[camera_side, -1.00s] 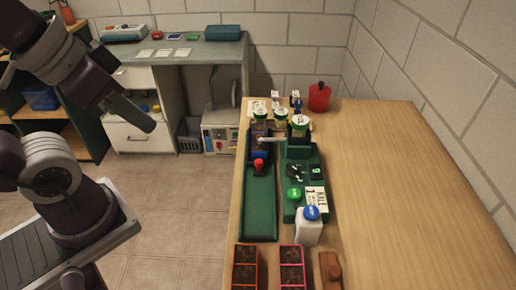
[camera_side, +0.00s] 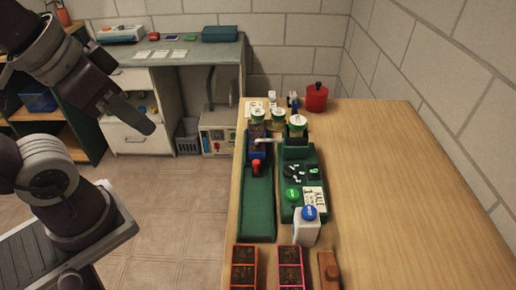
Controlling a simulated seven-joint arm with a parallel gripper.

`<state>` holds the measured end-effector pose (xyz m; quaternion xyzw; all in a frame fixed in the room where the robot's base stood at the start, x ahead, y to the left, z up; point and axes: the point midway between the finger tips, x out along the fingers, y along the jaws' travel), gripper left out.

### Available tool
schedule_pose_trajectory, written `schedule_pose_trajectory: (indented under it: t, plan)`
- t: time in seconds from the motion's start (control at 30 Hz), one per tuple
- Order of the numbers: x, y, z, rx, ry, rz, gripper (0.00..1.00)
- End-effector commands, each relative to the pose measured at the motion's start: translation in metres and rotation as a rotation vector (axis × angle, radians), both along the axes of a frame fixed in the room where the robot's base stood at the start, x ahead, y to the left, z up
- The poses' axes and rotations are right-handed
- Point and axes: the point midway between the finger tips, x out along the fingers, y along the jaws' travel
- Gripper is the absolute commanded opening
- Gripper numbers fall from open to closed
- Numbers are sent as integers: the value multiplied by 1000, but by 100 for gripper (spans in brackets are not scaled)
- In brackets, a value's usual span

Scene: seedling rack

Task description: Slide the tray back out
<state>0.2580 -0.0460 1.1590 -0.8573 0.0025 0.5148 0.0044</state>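The blue tray (camera_side: 257,152) sits at the far end of a long green track (camera_side: 258,210) on the bench's left side, partly under a pale spout or lever (camera_side: 266,140). Dark soil shows inside it. A red knob (camera_side: 256,167) stands at the tray's near end, over the track. The near part of the track is bare. My gripper (camera_side: 148,127) seems to be the dark end of my arm at upper left, above the floor, well apart from the tray. Its fingers cannot be made out, and nothing is seen in it.
A green station with buttons (camera_side: 292,194) stands right of the track, with a white blue-capped bottle (camera_side: 307,227) in front. An orange-rimmed tray (camera_side: 243,268), a pink-rimmed tray (camera_side: 290,267) and a brown block (camera_side: 329,271) lie nearest. A red pot (camera_side: 316,98) stands behind. The bench's right side is clear.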

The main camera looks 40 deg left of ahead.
Motion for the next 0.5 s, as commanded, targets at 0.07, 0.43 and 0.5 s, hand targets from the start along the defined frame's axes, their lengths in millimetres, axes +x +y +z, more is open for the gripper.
schedule_pose_trajectory:
  t: [0.07, 0.43, 0.5]
  plan:
    - [13, 0, 2, 35, 29, -62, 28]
    - [195, -9, -86, 354, 334, -1097, 42]
    - [216, -12, -119, 369, 362, -1268, 42]
